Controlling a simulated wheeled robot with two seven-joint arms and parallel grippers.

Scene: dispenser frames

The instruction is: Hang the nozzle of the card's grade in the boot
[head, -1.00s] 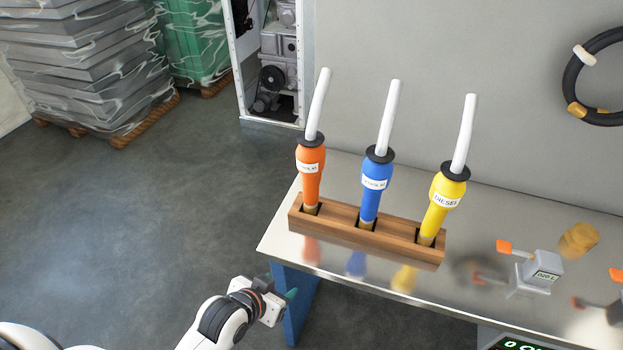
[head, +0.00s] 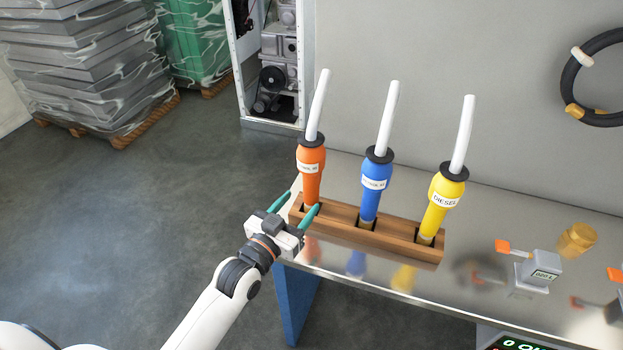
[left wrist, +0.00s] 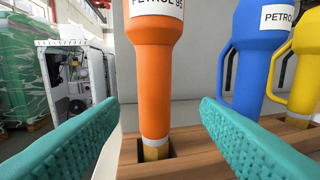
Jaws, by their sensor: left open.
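Three nozzles stand upright in a wooden rack (head: 340,222) on the metal bench. The orange nozzle (head: 311,168) is at the left, and its label reads PETROL 95 in the left wrist view (left wrist: 152,60). The blue nozzle (head: 376,185) is in the middle, with a label starting PETROL. The yellow nozzle (head: 443,195), labelled DIESEL, is at the right. My left gripper (head: 296,202) is open at the rack's left end. In the left wrist view the orange nozzle stands between and beyond its teal fingers, not gripped. No card or boot can be made out. My right gripper is not in view.
A black hose ring (head: 572,85) hangs on the wall.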

